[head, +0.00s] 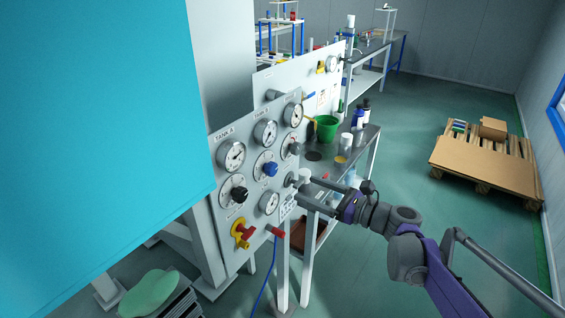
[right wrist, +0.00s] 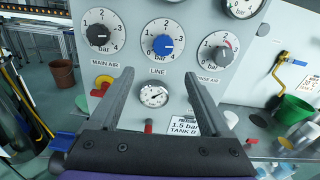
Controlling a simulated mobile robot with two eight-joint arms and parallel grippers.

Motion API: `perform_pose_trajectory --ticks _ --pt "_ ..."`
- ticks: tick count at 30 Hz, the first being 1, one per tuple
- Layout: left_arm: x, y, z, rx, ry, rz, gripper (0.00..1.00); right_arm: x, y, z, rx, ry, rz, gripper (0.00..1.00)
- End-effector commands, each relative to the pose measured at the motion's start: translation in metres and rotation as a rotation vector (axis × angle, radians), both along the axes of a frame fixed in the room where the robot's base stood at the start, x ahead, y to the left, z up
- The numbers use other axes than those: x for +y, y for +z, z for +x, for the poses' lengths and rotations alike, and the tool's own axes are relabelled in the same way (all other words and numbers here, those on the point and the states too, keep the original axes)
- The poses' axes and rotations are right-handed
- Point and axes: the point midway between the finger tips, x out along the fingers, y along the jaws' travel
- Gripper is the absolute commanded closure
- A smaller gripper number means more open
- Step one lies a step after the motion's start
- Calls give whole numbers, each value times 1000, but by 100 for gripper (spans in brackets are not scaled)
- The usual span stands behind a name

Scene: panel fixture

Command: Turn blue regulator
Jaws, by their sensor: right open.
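The blue regulator (head: 270,169) is a round knob on the grey gauge panel (head: 228,262), between a black knob (head: 239,194) and a grey knob (head: 294,148). In the right wrist view the blue regulator (right wrist: 162,45) sits on a white dial labelled LINE, above a small gauge (right wrist: 153,96). My right gripper (head: 302,186) is open and empty in front of the panel. In the right wrist view its fingertips (right wrist: 158,74) point at the panel, with the blue knob above and between them, not held. My left gripper is not in view.
A red and yellow valve (head: 242,233) and a red handle (head: 276,231) stick out low on the panel. A bench with a green bucket (head: 326,128) and bottles stands behind. A large cyan surface (head: 90,110) covers the head view's left. Floor to the right is clear before a pallet (head: 485,170).

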Motion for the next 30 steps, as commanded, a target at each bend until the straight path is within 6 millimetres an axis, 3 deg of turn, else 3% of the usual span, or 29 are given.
perform_pose_trajectory --ticks 5,21,30 --pt "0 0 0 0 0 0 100 3 3 10 15 -4 49 19" --pt "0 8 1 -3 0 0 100 75 4 62 14 -3 44 19" --pt "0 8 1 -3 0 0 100 85 3 69 14 -6 44 19"
